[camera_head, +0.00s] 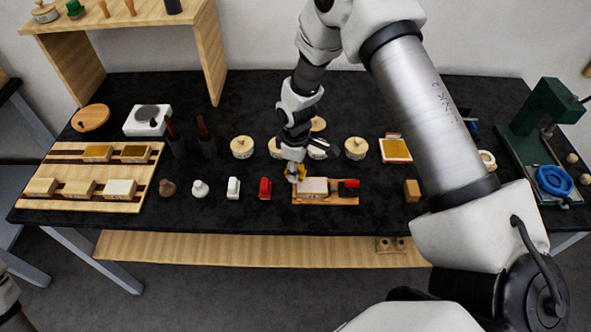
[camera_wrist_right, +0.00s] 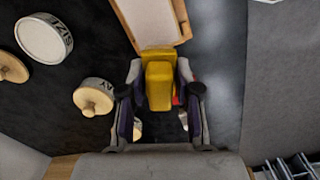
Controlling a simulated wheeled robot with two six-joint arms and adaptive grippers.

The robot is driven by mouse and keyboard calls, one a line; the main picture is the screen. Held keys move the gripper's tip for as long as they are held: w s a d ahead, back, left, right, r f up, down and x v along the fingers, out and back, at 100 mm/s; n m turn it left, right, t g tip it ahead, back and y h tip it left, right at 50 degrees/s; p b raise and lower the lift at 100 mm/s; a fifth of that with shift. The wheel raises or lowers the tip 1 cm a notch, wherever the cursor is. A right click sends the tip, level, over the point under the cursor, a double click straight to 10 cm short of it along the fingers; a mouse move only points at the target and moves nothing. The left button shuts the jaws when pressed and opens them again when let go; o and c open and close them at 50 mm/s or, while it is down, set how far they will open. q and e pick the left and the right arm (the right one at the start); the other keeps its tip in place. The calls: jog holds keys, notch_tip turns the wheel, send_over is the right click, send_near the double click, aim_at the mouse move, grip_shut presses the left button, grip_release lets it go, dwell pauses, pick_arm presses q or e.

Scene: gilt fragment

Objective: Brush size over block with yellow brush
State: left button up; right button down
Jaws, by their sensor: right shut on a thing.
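My right gripper (camera_head: 296,175) is shut on the yellow brush (camera_head: 301,172), at the left end of a small wooden board (camera_head: 326,201). A pale block (camera_head: 314,186) lies on this board, just right of the brush. In the right wrist view, the yellow brush (camera_wrist_right: 160,82) sits between the two fingers of the gripper (camera_wrist_right: 160,105). Beyond it are the pale block (camera_wrist_right: 152,20) and the board's wooden rim (camera_wrist_right: 183,22). I cannot tell whether the bristles touch the block. My left gripper is not in view.
A red piece (camera_head: 350,184) is at the board's right end. A red brush (camera_head: 265,188) and a white brush (camera_head: 233,188) stand to the left. Lidded jars (camera_head: 242,147) stand behind. A slatted rack (camera_head: 132,204) holds several blocks. A green press (camera_head: 545,105) is far right.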

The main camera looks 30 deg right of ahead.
notch_tip(320, 180, up, 2)
jog(key=shift+r+p, duration=0.1)
jog(key=shift+p, duration=0.45)
jog(key=shift+w+a+r+p, duration=0.1)
jog(key=shift+r+p, duration=0.75)
jog(key=shift+r, duration=0.45)
